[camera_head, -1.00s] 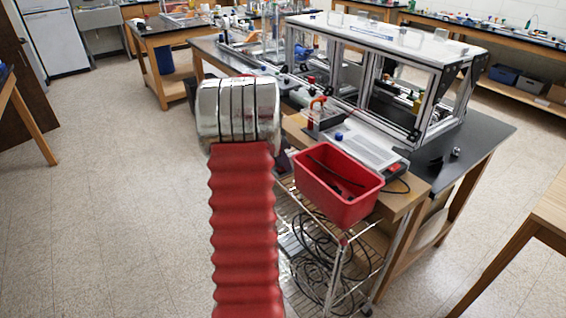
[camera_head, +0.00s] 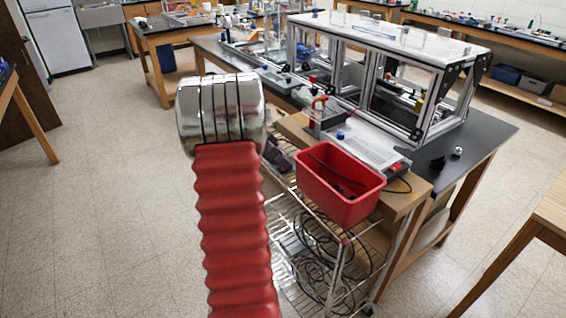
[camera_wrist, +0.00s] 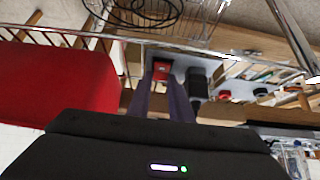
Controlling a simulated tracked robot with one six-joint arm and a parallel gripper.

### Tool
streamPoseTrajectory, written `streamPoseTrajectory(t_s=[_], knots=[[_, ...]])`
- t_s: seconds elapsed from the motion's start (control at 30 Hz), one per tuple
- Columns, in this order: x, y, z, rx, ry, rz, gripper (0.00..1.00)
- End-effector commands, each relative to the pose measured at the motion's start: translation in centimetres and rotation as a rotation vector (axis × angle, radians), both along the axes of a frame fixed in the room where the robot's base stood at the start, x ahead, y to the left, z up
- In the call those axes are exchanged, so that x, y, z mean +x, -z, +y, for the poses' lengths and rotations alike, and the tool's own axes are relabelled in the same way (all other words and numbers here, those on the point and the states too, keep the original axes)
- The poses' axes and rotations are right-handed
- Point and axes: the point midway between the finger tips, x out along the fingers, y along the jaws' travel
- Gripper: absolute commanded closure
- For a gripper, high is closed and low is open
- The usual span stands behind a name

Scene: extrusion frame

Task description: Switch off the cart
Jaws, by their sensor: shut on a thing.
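The wire cart (camera_head: 283,226) stands at the middle right in the head view, with black cables coiled on its shelves. Its wire rail (camera_wrist: 215,50) crosses the wrist view. Below the rail there is a grey strip with a small red switch (camera_wrist: 161,67), a black plug (camera_wrist: 197,82) and red round knobs (camera_wrist: 225,95). My gripper (camera_wrist: 165,84) has its two dark purple fingers close together, shut on the red switch at their tips. In the head view my arm hides most of the gripper; a dark purple part shows beside the cart's left side.
A red bin (camera_head: 338,203) sits at the top of the cart, and its red side (camera_wrist: 60,80) fills the wrist view's left. A wooden-edged bench with an aluminium-framed enclosure (camera_head: 418,75) stands behind. The floor (camera_head: 110,190) at left is clear.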

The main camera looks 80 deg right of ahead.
Motion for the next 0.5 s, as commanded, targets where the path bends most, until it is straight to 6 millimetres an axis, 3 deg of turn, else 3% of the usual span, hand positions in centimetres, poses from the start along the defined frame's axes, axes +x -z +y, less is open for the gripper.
streamPoseTrajectory(t_s=[0.37, 0.4, 0.5], knots=[[0.19, -0.04, 0.02, -0.015, -0.003, 0.01, 1.0], [0.19, -0.05, 0.02, -0.014, -0.003, 0.009, 0.81], [0.19, -0.05, 0.02, -0.014, -0.003, 0.009, 0.74]])
